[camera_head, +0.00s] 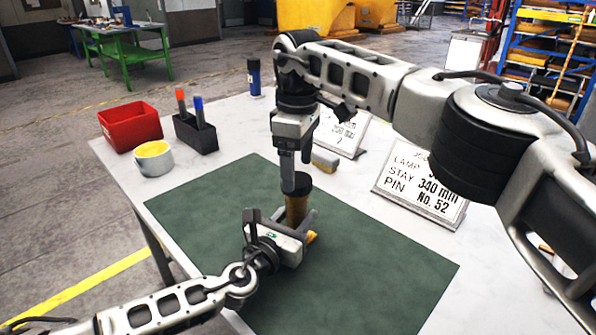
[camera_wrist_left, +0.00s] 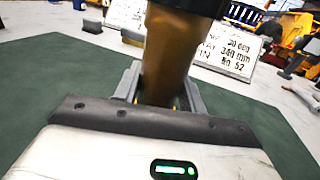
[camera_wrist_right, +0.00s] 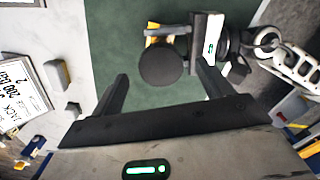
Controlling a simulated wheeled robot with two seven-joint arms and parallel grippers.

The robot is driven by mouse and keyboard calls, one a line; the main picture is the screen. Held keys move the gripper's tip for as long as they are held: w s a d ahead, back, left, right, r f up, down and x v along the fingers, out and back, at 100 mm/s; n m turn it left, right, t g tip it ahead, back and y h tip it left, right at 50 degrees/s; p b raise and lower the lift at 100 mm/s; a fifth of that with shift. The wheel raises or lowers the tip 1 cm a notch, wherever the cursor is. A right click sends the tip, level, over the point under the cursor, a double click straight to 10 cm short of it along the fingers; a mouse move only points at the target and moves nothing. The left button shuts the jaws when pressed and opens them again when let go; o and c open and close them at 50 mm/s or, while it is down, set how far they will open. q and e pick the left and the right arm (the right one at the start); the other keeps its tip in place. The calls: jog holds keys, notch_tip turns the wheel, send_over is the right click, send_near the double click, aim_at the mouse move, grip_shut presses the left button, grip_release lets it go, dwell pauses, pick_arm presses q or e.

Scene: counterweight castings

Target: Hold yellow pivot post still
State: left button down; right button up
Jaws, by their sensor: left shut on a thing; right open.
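The pivot post (camera_head: 296,208), dull yellow-brown with a black top, stands upright on the green mat (camera_head: 370,270). My left gripper (camera_head: 282,224) is shut on it low down, one finger on each side. The left wrist view shows the post (camera_wrist_left: 168,55) between the fingers (camera_wrist_left: 160,92). A brighter yellow bit (camera_head: 312,237) shows beside that gripper. My right gripper (camera_head: 288,188) points down over the post's top. In the right wrist view its fingers (camera_wrist_right: 163,75) are open and apart, with the round black top (camera_wrist_right: 160,64) beyond and between them.
A grey-and-yellow block (camera_head: 325,160) and a lettered sign (camera_head: 420,190) stand on the white table behind the mat. A red bin (camera_head: 130,126), a yellow-topped cup (camera_head: 153,158), a black marker holder (camera_head: 196,134) and a blue bottle (camera_head: 254,78) are at left. The mat's right part is clear.

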pick_arm(q)
jog(key=shift+f, duration=0.1)
pick_arm(e)
notch_tip(320, 180, up, 5)
jog(key=shift+r, duration=0.15)
pick_arm(q)
jog(key=c, duration=0.7)
grip_release()
jog(key=shift+c, duration=0.2)
jog(key=shift+s+a, duration=0.1)
jog(key=v, duration=1.4)
jog(key=shift+s, duration=0.2)
pick_arm(e)
jog(key=shift+f, duration=0.25)
pick_arm(q)
jog(key=shift+s+a+b, duration=0.3)
jog(key=shift+s+a, duration=0.05)
jog(key=shift+s, duration=0.25)
